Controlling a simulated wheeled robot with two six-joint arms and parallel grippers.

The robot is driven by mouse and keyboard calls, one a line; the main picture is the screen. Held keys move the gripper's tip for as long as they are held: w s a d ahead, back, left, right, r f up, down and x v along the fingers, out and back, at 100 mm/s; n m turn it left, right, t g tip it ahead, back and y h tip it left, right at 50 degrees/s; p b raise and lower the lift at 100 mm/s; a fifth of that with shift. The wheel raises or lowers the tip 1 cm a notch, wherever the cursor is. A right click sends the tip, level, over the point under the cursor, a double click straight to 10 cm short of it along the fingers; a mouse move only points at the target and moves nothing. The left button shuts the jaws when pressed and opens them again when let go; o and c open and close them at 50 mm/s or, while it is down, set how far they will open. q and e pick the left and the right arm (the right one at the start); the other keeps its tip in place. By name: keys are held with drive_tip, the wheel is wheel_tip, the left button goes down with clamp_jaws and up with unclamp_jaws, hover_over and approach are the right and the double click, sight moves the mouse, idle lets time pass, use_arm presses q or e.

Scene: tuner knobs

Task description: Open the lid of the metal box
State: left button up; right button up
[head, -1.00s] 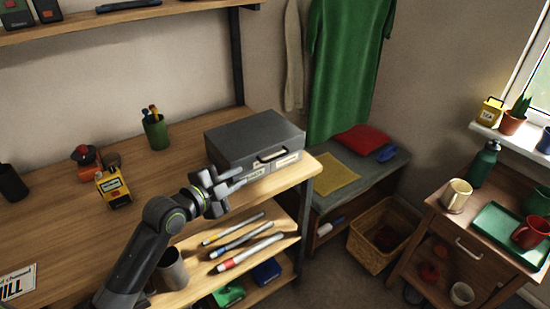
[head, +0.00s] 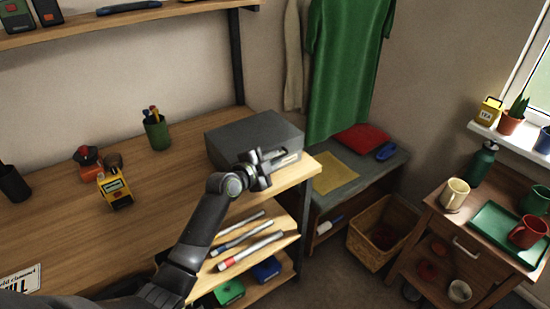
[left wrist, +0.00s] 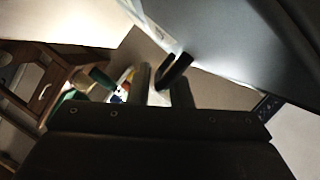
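The grey metal box (head: 248,130) sits on the right end of the wooden workbench, its lid closed. It fills the upper right of the left wrist view (left wrist: 235,45), tilted in the picture. My left gripper (head: 272,160) is at the front face of the box and hides most of its front handle in the head view. In the left wrist view, the gripper's two fingers (left wrist: 162,85) stand apart, with the black handle (left wrist: 177,68) close at their tips. I cannot tell whether they touch it. My right gripper is not in view.
Several tubes lie on the shelf below. A low bench (head: 350,190) stands to the right.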

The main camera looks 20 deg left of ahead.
use_arm(q)
drive_tip(key=shift+w+d+f, duration=0.1)
drive_tip(key=shift+w+d, duration=0.1)
drive_tip(key=shift+w, duration=0.25)
drive_tip(key=shift+c, duration=0.5)
clamp_jaws()
